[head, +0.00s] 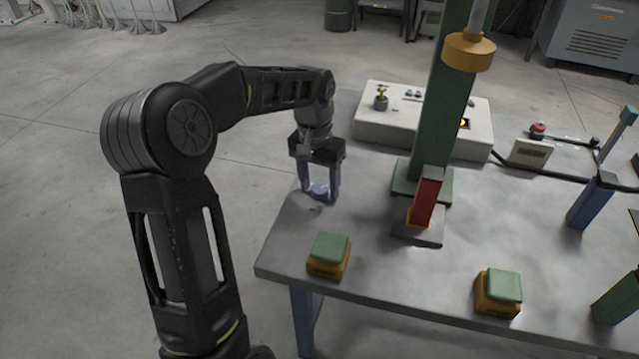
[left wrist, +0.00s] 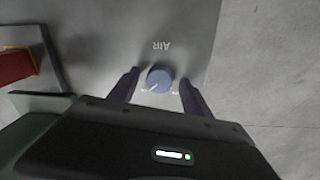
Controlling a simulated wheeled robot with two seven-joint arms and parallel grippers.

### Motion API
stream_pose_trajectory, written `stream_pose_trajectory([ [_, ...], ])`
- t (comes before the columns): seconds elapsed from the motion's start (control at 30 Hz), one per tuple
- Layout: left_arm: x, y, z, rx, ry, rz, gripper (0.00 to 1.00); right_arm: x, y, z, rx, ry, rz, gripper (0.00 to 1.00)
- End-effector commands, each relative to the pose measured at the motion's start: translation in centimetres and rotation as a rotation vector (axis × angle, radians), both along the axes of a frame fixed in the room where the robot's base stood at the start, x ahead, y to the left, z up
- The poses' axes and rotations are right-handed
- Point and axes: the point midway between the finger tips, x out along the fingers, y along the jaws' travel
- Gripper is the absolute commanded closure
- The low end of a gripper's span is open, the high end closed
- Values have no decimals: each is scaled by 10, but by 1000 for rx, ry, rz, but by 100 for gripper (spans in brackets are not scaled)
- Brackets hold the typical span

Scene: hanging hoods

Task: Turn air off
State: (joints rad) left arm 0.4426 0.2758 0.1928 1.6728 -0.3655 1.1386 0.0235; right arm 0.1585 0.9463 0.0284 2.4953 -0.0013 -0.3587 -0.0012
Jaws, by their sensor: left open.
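A round blue air knob (left wrist: 159,79) sits on the grey tabletop, with the word AIR printed beside it, upside down in the left wrist view. A pale pointer line on the knob runs toward its lower left. In the head view the knob (head: 319,190) is near the table's left edge. My left gripper (head: 320,195) is above it, pointing down. Its fingers are open, one on each side of the knob; in the left wrist view the gripper (left wrist: 159,92) shows small gaps between fingers and knob. My right gripper is not in view.
A green column with a red block (head: 426,200) at its foot stands right of the knob. Two green-topped buttons (head: 329,250) (head: 498,291) are along the front edge. A white control box (head: 385,135) stands behind. The tabletop (head: 380,265) between is clear.

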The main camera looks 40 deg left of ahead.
Motion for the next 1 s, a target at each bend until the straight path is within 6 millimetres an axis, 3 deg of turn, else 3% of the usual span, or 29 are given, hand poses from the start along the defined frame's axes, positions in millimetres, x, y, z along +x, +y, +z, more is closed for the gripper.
stream_pose_trajectory([
  [0.2,0,0,0,0,0,0,44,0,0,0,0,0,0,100],
  [0.87,0,0,0,0,0,0,98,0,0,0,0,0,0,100],
  [1.0,0,0,0,0,0,0,100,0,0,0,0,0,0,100],
])
